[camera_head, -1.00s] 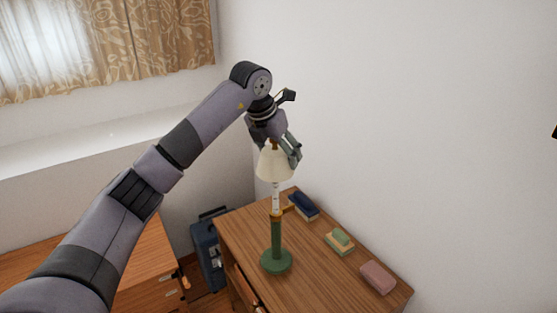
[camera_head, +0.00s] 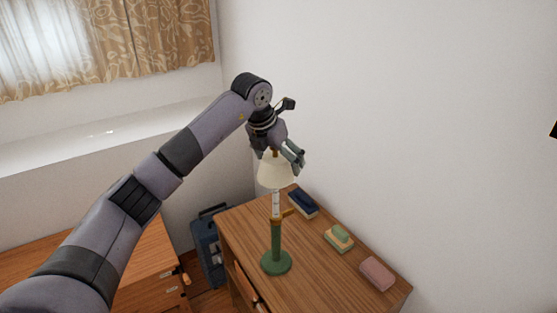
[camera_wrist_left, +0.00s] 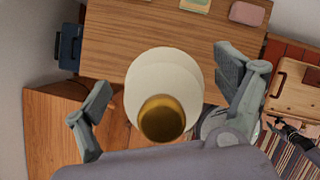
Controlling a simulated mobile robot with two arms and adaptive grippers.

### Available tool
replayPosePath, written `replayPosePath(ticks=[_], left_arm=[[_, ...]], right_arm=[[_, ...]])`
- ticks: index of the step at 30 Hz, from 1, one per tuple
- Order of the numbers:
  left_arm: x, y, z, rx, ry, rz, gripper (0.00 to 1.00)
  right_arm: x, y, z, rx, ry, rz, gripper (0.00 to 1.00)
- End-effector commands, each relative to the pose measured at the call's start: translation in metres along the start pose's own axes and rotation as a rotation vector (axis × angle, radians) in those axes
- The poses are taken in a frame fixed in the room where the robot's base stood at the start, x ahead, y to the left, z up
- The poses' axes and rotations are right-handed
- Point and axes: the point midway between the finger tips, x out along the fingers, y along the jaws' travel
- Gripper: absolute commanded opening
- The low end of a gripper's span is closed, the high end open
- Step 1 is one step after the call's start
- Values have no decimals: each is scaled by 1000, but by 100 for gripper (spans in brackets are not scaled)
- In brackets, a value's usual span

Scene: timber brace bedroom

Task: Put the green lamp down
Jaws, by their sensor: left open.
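The green lamp (camera_head: 276,240) stands upright on the wooden desk (camera_head: 322,276), with a round green base, a white and brass stem and a cream shade (camera_head: 275,172). My left gripper (camera_head: 292,158) is at the top of the shade, its fingers apart. In the left wrist view the cream shade (camera_wrist_left: 150,78) and its brass top (camera_wrist_left: 162,118) lie between the open fingers of my left gripper (camera_wrist_left: 165,90), with gaps on both sides. The lamp's base is hidden there by the shade.
A dark blue block (camera_head: 303,204), a green and yellow sponge-like block (camera_head: 339,239) and a pink block (camera_head: 377,274) lie along the wall side of the desk. A blue suitcase (camera_head: 207,245) stands on the floor left of the desk.

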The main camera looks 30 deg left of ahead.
Motion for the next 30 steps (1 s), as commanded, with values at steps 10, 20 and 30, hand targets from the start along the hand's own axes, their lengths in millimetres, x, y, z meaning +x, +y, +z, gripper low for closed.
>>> replayPosePath(ticks=[10, 20, 30], left_arm=[[-10, 0, 1, 0, -2, 1, 90], [-77, 0, 2, 0, -6, 0, 90], [-120, 0, 1, 0, -1, 0, 90]], right_arm=[[2, 0, 0, 1, 0, 1, 48], [17, 0, 1, 1, 0, 1, 48], [22, 0, 1, 1, 0, 1, 48]])
